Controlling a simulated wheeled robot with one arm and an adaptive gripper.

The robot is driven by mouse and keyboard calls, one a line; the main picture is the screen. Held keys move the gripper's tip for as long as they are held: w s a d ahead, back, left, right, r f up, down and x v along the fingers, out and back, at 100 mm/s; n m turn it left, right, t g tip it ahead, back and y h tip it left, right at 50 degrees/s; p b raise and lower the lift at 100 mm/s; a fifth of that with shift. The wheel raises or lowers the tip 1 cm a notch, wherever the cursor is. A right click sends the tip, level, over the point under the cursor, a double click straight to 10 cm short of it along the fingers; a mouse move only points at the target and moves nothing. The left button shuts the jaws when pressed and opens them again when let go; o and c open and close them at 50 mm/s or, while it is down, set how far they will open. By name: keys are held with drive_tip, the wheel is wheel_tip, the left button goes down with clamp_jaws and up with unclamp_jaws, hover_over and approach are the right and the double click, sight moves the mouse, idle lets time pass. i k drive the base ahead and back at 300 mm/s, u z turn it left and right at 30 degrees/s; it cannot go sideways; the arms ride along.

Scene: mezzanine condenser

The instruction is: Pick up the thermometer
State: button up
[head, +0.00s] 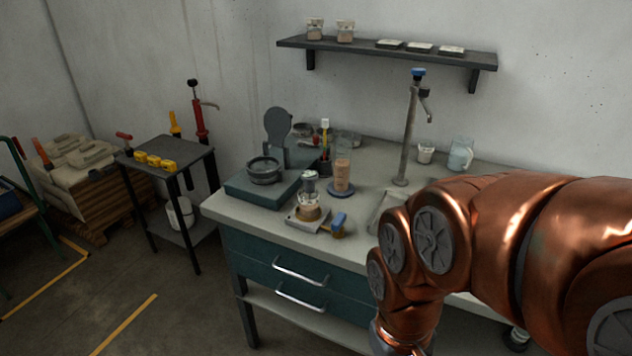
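I cannot make out a thermometer for certain. A slim upright stick with a yellow top (325,128) stands at the back of the workbench, beside a tall clear vessel (342,174) with brownish contents; it is too small to tell what it is. My copper-coloured arm comes in from the right and bends down in front of the bench. My gripper is below the bottom edge of the picture.
The workbench (240,212) carries a teal device with a round grey pan (264,170), a small jar on a tray (308,208), a blue-topped item (338,222) and a tall tap (408,135). A side table (185,158) holds yellow items. Floor at left front is clear.

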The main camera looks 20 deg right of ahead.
sight(309, 176)
drive_tip(key=u, duration=0.4)
drive_tip(key=k, duration=0.45)
drive_tip(key=u, duration=1.35)
drive_tip(key=i, duration=1.25)
drive_tip(key=z, duration=1)
drive_tip(key=i, duration=0.7)
drive_tip(key=z, duration=0.85)
